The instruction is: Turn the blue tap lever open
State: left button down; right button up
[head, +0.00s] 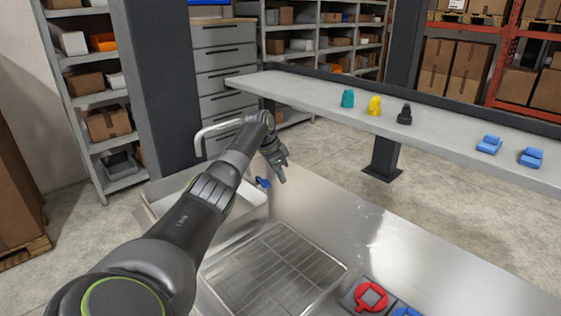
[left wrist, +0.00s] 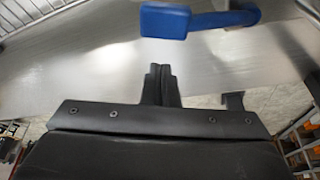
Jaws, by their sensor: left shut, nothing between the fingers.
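The blue tap lever (head: 263,183) shows in the head view just left of my left gripper's fingertips, low by the metal counter. In the left wrist view the blue lever (left wrist: 178,20) runs across the top, with a flat blue paddle at its left end. My left gripper (head: 281,175) is shut and empty, its fingers pointing down beside the lever. In the left wrist view the shut fingertips (left wrist: 160,70) are below the paddle in the picture, with a visible gap between them. A pale curved spout (head: 205,132) rises behind my left arm. My right gripper is not in view.
The steel counter (head: 330,222) is bare right of the lever. A sink basin (head: 165,190) is partly hidden by my arm. A wire grid (head: 270,270) and a red fixture (head: 370,295) are nearer. A raised shelf (head: 300,88) holds small coloured items behind.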

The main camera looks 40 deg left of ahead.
aim_at(262, 181)
pick_arm(q)
jog(key=s, duration=0.1)
jog(key=s+a+p, duration=0.1)
jog(key=shift+s+a+r, duration=0.1)
jog(key=shift+s+a, duration=0.05)
jog(key=shift+s, duration=0.25)
jog(key=shift+s, duration=0.2)
